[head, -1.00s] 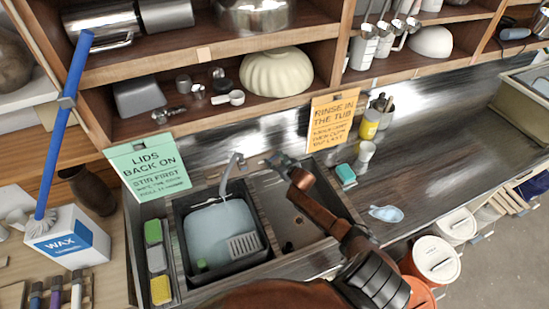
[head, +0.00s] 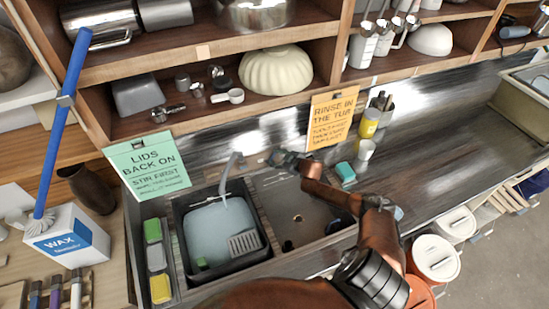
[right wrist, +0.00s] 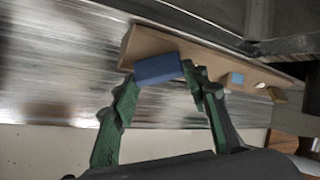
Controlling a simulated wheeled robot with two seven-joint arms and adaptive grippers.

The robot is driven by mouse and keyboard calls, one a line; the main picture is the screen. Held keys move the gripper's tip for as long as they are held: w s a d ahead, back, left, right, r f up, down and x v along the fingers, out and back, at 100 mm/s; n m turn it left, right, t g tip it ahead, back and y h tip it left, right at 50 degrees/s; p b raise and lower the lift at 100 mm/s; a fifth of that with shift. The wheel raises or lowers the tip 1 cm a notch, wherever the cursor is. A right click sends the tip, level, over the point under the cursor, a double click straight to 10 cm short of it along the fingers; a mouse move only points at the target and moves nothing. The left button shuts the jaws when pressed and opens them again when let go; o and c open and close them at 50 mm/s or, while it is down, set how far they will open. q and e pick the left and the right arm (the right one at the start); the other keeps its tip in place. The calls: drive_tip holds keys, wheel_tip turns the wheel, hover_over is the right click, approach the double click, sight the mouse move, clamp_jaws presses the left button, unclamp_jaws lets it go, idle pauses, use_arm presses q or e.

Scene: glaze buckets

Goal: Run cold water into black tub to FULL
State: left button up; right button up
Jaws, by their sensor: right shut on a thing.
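The black tub (head: 180,222) sits in the left basin of the sink. Pale blue water (head: 205,235) covers much of its inside, and a grey slotted piece (head: 244,243) shows at its front right. The faucet spout (head: 233,163) reaches over the tub's back, with a thin pale stream below it. My right gripper (head: 277,158) is just right of the spout at the back of the sink. In the right wrist view its green fingers (right wrist: 160,88) are shut on a blue handle (right wrist: 158,70) against a tan bar. The tub's fill mark cannot be made out. My left gripper is out of view.
Sponges (head: 159,257) lie in a tray left of the tub. A teal sponge box (head: 345,172), a cup (head: 365,150) and a yellow bottle (head: 370,123) stand right of the sink. Signs hang from the shelf above.

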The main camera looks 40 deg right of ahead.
drive_tip(key=o, duration=1.2)
drive_tip(key=shift+c, duration=0.2)
drive_tip(key=shift+s, duration=0.1)
drive_tip(key=v, duration=0.7)
drive_tip(key=shift+s+r, duration=0.1)
drive_tip(key=shift+s, duration=0.05)
